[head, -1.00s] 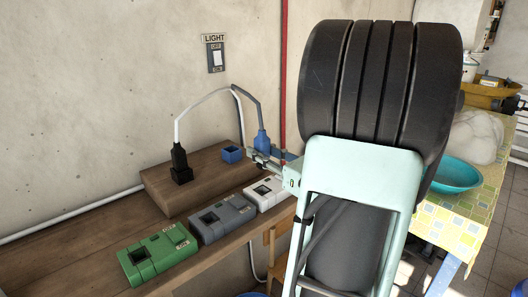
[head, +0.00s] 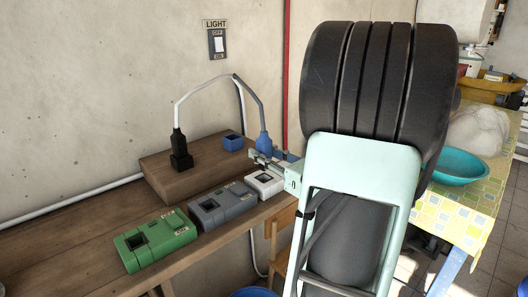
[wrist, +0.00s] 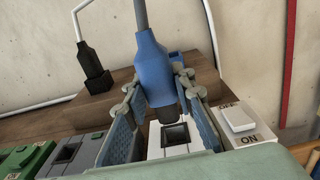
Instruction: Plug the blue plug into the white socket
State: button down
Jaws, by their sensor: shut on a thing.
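The blue plug (head: 265,144) is held upright in my gripper (head: 264,161), with its cord rising from the top. In the wrist view the blue plug (wrist: 152,68) sits between the two fingers of my gripper (wrist: 163,112), which are shut on it. Its dark lower end points down, just above and slightly behind the square opening of the white socket (wrist: 158,152). They look apart. The white socket (head: 267,186) lies at the right end of the row, partly hidden by my gripper. Its rocker switch (wrist: 238,119) is beside the opening.
A grey socket (head: 219,208) and a green socket (head: 157,241) lie to the left. A wooden block (head: 185,178) behind them carries a black plug (head: 179,150) and an empty blue holder (head: 233,142). The wall stands close behind.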

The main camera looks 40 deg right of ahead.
jog(key=shift+f+b, duration=0.3)
jog(key=shift+f, duration=0.45)
jog(key=shift+f+b, duration=1.85)
jog(key=shift+f, duration=0.25)
dwell(0.7)
jog(key=c, duration=1.5)
grip_release()
jog(key=shift+r, duration=0.1)
jog(key=shift+c, duration=0.2)
jog(key=shift+s, duration=0.1)
jog(key=s, duration=1.1)
jog(key=shift+s+d, duration=0.4)
jog(key=shift+d, duration=0.05)
jog(key=shift+w, duration=0.1)
